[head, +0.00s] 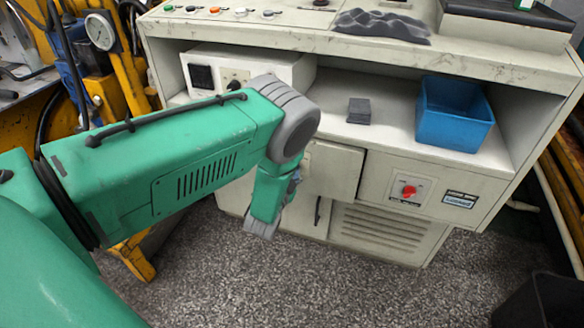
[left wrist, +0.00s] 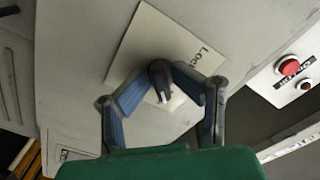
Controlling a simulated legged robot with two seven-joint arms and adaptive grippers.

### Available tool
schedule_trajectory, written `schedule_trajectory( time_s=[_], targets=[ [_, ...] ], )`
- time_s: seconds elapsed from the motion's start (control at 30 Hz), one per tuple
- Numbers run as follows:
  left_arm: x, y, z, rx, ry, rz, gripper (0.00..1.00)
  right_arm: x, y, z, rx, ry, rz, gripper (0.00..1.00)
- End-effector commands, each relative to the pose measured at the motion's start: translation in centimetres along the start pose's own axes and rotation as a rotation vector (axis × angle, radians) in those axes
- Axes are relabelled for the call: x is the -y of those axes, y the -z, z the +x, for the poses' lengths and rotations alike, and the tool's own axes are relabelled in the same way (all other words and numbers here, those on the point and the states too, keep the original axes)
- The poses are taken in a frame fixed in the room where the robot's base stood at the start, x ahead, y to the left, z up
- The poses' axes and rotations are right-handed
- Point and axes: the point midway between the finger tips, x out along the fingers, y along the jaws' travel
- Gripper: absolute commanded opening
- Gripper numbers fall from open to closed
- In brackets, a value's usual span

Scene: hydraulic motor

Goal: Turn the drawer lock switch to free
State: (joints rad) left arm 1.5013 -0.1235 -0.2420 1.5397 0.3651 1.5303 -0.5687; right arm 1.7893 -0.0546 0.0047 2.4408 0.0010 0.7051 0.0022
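The lock switch (left wrist: 158,76) is a dark knob on a pale square plate (left wrist: 140,45) marked "Lock" in the left wrist view. Its narrow pointed end is turned toward the bottom of that picture. My left gripper (left wrist: 163,74) has its two blue-grey fingers bent inward, with a fingertip close against each side of the knob. It looks shut on the knob, though the exact contact is small. In the head view my left gripper (head: 262,222) hangs in front of the cabinet, mostly behind its own wrist, and the lock switch is hidden. My right gripper is not in view.
The cabinet (head: 415,160) has a shelf with a blue bin (head: 455,112) and a small grey block (head: 359,110). A black bin (head: 540,300) is at lower right.

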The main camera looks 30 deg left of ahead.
Motion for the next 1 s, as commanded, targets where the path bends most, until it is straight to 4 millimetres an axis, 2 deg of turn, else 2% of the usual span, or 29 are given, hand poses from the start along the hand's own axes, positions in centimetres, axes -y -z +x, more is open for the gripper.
schedule_trajectory(
  time_s=[0.27,0.37,0.73,0.9,1.0],
  targets=[
    [0.0,0.0,-0.5,0.000,0.000,-0.001,0.32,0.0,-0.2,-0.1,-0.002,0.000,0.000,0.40],
    [-0.1,-0.1,-1.7,0.003,-0.002,-0.001,0.32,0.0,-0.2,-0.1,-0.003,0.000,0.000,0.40],
    [-0.2,-0.1,-9.3,0.002,-0.004,0.000,0.32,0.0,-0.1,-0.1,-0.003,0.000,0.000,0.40],
    [-0.2,-0.1,-11.3,0.001,-0.002,-0.001,0.32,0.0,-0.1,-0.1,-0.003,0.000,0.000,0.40],
    [-0.2,-0.1,-11.8,0.001,-0.002,-0.001,0.32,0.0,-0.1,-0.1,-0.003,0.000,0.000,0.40]
  ],
)
